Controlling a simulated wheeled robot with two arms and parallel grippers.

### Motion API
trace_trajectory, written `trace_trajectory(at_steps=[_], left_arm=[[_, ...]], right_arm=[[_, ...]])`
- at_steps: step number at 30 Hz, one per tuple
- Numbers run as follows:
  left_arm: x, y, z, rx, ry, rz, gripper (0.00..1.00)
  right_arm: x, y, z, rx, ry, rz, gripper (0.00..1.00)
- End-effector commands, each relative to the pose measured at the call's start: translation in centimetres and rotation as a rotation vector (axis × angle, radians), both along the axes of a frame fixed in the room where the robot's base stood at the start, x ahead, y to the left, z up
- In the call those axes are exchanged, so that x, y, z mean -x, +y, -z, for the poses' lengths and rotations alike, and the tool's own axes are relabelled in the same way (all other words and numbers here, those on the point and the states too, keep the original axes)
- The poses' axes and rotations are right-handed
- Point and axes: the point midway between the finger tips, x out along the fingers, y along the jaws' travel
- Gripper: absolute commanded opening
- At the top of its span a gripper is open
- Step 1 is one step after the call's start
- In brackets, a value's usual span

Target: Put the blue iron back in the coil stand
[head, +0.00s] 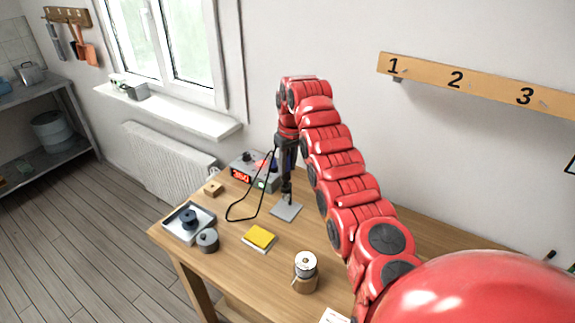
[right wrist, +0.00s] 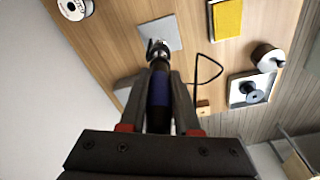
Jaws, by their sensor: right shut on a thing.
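My right gripper (head: 286,152) hangs at the end of the red arm over the back of the workbench. It is shut on the blue iron (right wrist: 158,88), which points downward. The coil stand has a flat grey base plate (head: 286,212), also seen in the right wrist view (right wrist: 168,32), with a small metal coil (right wrist: 157,48) on it. The iron's dark lower end lines up with the coil and is very close to it or at its mouth. I cannot tell whether the tip is inside. My left gripper is not in view.
A station with a red display (head: 241,175) stands behind, with a black cable (head: 233,217) looping over the bench. A yellow sponge (head: 260,237), grey tray (head: 178,237), dark tin (head: 207,241), wooden block (head: 213,188) and solder spool (head: 306,266) stand around the plate.

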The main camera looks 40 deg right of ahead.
Motion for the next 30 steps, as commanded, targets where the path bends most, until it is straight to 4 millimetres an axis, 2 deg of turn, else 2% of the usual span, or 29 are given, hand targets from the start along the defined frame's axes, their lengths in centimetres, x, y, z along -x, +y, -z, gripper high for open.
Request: trace_trajectory(at_steps=[30], left_arm=[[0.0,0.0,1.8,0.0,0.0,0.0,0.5]], right_arm=[[0.0,0.0,2.3,0.0,-0.001,0.001,0.0]])
